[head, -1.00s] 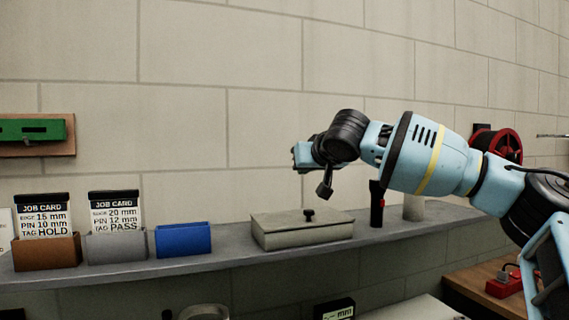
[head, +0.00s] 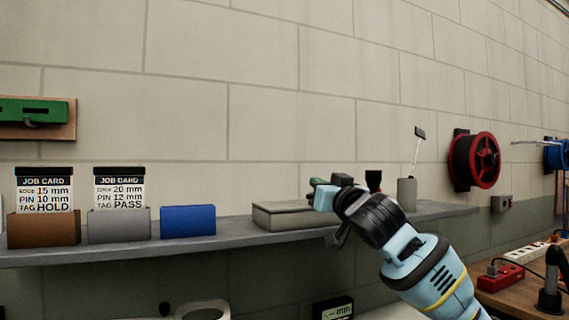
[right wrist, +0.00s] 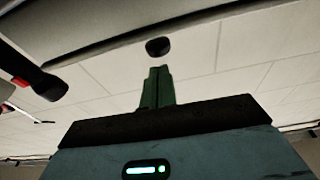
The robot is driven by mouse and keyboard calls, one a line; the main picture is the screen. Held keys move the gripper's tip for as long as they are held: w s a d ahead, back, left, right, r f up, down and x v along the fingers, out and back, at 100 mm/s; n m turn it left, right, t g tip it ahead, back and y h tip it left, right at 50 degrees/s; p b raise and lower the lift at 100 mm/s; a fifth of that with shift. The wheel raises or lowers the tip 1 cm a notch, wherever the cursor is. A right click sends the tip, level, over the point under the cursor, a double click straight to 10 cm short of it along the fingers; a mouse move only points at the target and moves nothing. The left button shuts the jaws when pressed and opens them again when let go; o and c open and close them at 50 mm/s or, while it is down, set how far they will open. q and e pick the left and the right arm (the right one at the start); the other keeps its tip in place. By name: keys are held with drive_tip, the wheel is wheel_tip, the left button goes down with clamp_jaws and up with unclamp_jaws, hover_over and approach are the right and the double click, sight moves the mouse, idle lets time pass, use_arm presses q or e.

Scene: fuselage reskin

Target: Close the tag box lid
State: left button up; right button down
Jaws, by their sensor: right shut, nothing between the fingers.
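The tag box (head: 292,222) is a low beige-grey box on the wall shelf. Its lid (head: 280,207) lies over the top, looking flat or nearly so; I cannot tell whether a small gap remains. My right gripper (head: 318,184) is shut and empty, just above the box's right part, and its arm hides that end. In the right wrist view the shut green fingers (right wrist: 157,75) point at the black lid knob (right wrist: 158,46), close to it; contact is unclear. The lid's pale surface (right wrist: 130,22) fills the top there. My left gripper is not in view.
On the shelf (head: 150,250), a blue bin (head: 187,220), a grey holder (head: 119,224) and a brown holder (head: 43,229) stand left of the box. A dark torch (head: 373,180) and a pale cylinder (head: 406,192) stand to its right. A red reel (head: 475,160) hangs on the wall.

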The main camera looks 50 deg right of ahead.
drive_tip(key=shift+s+a+f+t+h+b, duration=0.15)
drive_tip(key=shift+f+t+h+b, duration=0.25)
drive_tip(key=shift+f+b, duration=0.55)
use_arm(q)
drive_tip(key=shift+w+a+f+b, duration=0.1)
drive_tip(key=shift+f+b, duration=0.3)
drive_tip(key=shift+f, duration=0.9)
use_arm(e)
drive_tip(key=shift+s+f+t, duration=0.15)
drive_tip(key=shift+t, duration=0.35)
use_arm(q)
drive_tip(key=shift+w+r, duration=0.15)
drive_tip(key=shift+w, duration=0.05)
use_arm(e)
wheel_tip(320, 180, up, 5)
drive_tip(key=p, duration=0.5)
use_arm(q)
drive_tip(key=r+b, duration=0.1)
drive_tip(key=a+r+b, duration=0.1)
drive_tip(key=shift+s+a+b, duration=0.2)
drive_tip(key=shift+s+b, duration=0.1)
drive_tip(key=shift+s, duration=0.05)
use_arm(e)
drive_tip(key=v, duration=1)
drive_tip(key=shift+s+f, duration=0.15)
drive_tip(key=shift+f, duration=0.2)
